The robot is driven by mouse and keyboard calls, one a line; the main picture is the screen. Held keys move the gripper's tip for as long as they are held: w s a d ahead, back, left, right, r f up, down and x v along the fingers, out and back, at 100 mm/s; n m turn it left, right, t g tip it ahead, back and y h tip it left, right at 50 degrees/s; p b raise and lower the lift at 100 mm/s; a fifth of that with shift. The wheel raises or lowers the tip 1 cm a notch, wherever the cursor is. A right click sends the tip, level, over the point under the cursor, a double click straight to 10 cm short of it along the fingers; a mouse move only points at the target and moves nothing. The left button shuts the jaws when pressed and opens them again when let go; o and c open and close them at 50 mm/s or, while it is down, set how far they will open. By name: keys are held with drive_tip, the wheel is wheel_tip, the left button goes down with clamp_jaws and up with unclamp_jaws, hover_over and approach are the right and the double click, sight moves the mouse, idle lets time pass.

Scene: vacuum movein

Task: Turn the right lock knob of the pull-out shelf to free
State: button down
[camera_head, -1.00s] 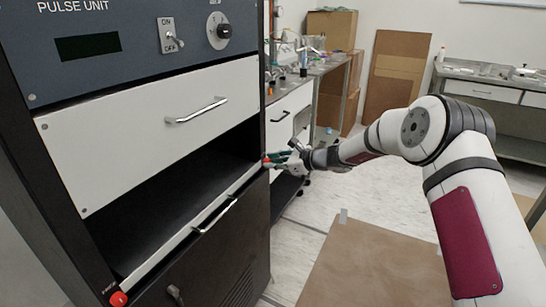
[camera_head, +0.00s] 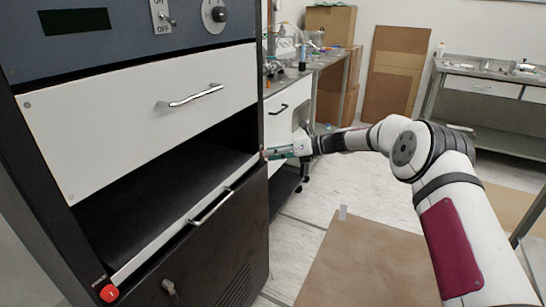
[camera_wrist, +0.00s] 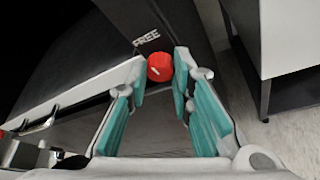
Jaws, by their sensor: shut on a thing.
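The right lock knob (camera_wrist: 160,67) is red and round with a short white mark, below the word FREE (camera_wrist: 147,38) in the wrist view. My gripper (camera_wrist: 161,62) is shut on this knob, one teal-padded finger on each side. In the head view my gripper (camera_head: 270,153) reaches in from the right to the cabinet's right front post and mostly hides the knob. The pull-out shelf (camera_head: 150,250) is a dark board with a white front edge and sits inside the cabinet opening. The left lock knob (camera_head: 109,293) is red, at the shelf's left front corner.
A white drawer (camera_head: 140,125) with a metal handle is above the opening, and a dark lower door (camera_head: 215,260) is below it. A bench with bottles (camera_head: 315,70) stands behind my gripper. Brown board (camera_head: 360,265) lies on the open floor to the right.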

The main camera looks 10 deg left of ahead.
drive_tip(key=shift+m, duration=0.3)
idle(0.4)
drive_tip(key=c, duration=1.4)
unclamp_jaws()
drive_tip(key=v, duration=1.2)
drive_tip(key=shift+w+f, duration=0.15)
drive_tip(key=shift+f, duration=0.05)
drive_tip(key=shift+r, duration=0.1)
